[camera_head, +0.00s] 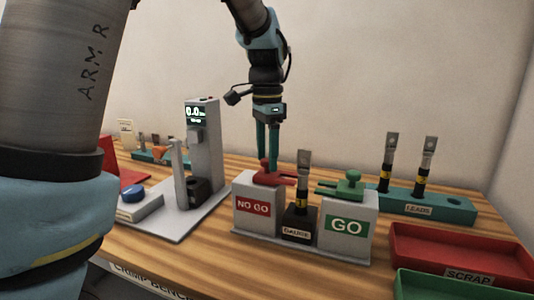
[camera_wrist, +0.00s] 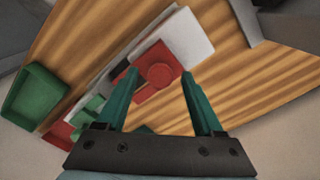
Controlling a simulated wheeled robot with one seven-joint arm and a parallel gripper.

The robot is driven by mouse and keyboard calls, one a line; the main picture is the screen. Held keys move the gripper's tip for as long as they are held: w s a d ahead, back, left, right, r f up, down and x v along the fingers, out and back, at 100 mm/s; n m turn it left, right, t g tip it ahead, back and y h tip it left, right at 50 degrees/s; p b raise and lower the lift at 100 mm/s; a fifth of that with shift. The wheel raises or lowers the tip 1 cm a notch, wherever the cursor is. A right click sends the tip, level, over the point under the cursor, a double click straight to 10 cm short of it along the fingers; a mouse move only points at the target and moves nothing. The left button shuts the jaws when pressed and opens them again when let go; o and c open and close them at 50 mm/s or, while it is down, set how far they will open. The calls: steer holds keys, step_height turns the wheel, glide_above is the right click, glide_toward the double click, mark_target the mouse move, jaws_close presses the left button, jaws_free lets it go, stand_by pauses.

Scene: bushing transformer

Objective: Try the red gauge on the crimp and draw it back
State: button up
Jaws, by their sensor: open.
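The red gauge (camera_head: 270,175) lies on top of the white block marked NO GO (camera_head: 253,207); its round knob shows in the wrist view (camera_wrist: 160,74). My gripper (camera_head: 268,165) is open above it, with the teal fingers on either side of the red gauge in the wrist view (camera_wrist: 163,75). I cannot tell whether the fingers touch it. The crimp (camera_head: 303,168) stands upright in the black holder (camera_head: 299,222) between the two blocks. The green gauge (camera_head: 343,186) rests on the block marked GO (camera_head: 347,225).
A grey instrument with a lit display (camera_head: 197,113) stands on a plate at the left. A teal LEADS rack (camera_head: 440,206) holds two upright leads at the right. A red SCRAP tray (camera_head: 460,258) and a green tray (camera_head: 440,287) lie at the front right.

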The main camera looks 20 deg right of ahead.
steer(key=shift+c, duration=0.4)
jaws_close()
stand_by(0.9)
